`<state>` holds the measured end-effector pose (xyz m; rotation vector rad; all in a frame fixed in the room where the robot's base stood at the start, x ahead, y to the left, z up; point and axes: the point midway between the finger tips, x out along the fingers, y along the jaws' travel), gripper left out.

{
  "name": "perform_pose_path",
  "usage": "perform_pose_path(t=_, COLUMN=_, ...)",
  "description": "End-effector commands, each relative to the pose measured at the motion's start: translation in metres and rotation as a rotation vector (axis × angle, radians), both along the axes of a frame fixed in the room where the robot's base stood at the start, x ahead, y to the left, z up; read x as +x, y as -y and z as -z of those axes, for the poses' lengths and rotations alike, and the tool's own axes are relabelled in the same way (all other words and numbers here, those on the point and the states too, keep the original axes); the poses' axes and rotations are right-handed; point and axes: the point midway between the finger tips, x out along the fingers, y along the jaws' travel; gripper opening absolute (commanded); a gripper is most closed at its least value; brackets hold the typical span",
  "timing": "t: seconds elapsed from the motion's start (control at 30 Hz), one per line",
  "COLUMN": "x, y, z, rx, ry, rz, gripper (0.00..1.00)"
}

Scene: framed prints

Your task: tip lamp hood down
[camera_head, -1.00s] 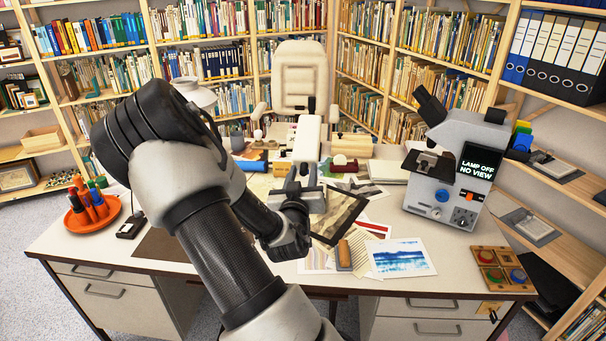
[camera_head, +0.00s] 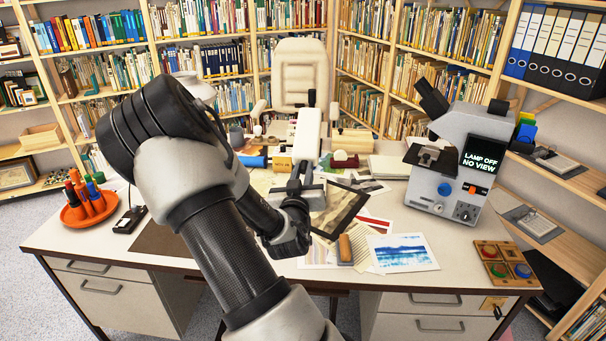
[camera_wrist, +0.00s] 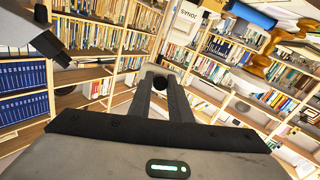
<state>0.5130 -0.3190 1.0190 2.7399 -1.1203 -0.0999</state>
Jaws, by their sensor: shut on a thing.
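A white dome that looks like a lamp hood (camera_head: 195,88) shows at the back left of the desk, partly hidden behind my arm. A tall white body (camera_head: 307,135) with a black piece at its top stands in the middle of the desk; I cannot tell whether it belongs to a lamp. My gripper (camera_head: 299,172) is at the near lower end of this white body. In the wrist view my gripper's dark fingers (camera_wrist: 160,88) come together on a small pale and dark part, too small to name. My arm hides the desk's left middle.
A microscope (camera_head: 455,165) with a "LAMP OFF NO VIEW" screen stands at the right. An orange tray (camera_head: 72,216) of markers is at the left. Prints, including a blue one (camera_head: 402,253), and a button panel (camera_head: 503,262) lie at the front right. Bookshelves stand behind.

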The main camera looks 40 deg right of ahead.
Motion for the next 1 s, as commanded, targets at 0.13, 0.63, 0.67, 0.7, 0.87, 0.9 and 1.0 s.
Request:
perform_pose_path(t=0.13, x=-0.001, y=-0.001, z=0.004, rx=0.006, ry=-0.012, rz=0.000, gripper=0.00)
perform_pose_path(t=0.63, x=-0.001, y=-0.001, z=0.002, rx=0.004, ry=-0.007, rz=-0.001, gripper=0.36)
perform_pose_path(t=0.67, x=-0.001, y=-0.002, z=0.002, rx=0.004, ry=-0.007, rz=-0.002, gripper=0.36)
perform_pose_path(t=0.7, x=-0.002, y=-0.003, z=0.002, rx=0.004, ry=-0.007, rz=-0.002, gripper=0.36)
perform_pose_path(t=0.87, x=-0.015, y=-0.017, z=0.002, rx=0.005, ry=-0.007, rz=-0.002, gripper=0.36)
perform_pose_path(t=0.9, x=-0.021, y=-0.022, z=0.002, rx=0.005, ry=-0.008, rz=-0.002, gripper=0.36)
perform_pose_path(t=1.0, x=-0.036, y=-0.037, z=0.002, rx=0.005, ry=-0.008, rz=-0.003, gripper=0.36)
